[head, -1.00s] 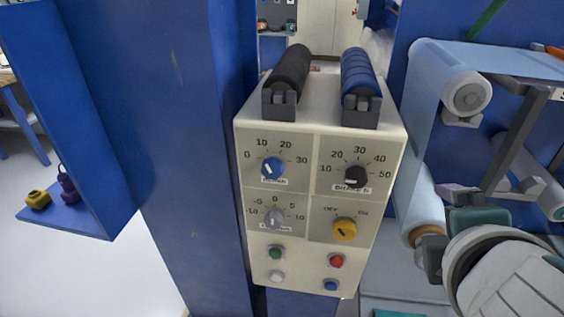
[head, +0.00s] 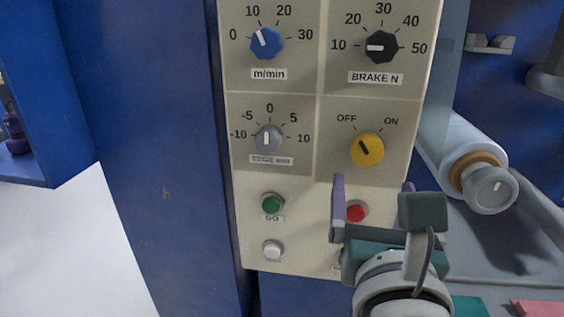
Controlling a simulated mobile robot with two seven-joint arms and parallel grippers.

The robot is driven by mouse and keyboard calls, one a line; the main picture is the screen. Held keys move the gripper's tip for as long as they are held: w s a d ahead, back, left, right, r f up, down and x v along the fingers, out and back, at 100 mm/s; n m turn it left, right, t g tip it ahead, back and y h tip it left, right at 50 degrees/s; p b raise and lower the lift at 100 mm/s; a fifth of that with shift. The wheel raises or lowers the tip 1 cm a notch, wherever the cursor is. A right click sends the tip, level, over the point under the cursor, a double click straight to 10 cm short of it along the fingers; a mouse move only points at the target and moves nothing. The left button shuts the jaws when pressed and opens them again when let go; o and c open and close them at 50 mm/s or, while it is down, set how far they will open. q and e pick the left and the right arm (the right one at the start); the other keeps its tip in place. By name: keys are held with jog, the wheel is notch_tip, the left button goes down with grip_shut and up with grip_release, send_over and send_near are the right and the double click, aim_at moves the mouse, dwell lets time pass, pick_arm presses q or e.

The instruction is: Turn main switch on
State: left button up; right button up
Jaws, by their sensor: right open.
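The main switch is a yellow knob (head: 366,149) at the right of the cream control panel (head: 300,185), between the labels OFF and ON. Its dark pointer mark tilts up and left, toward OFF. My right gripper (head: 372,208) is in front of the panel, below the yellow knob. Its fingers are spread apart, pointing up, with nothing between them but the view of the red button (head: 355,212) behind. The gripper appears apart from the knob. The lower right of the panel is partly hidden by my gripper. My left gripper is not in view.
A blue knob (head: 266,43), a black brake knob (head: 381,47) and a grey edge knob (head: 268,138) surround the switch. A green button (head: 271,204) and a white button (head: 272,250) sit lower left. A film roller (head: 480,175) lies to the right.

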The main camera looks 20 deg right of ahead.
aim_at(367, 157)
jog(key=x, duration=0.8)
jog(key=shift+w+d+b, duration=0.25)
jog(key=shift+d+b, duration=0.05)
jog(key=shift+b, duration=0.1)
jog(key=c, duration=1.4)
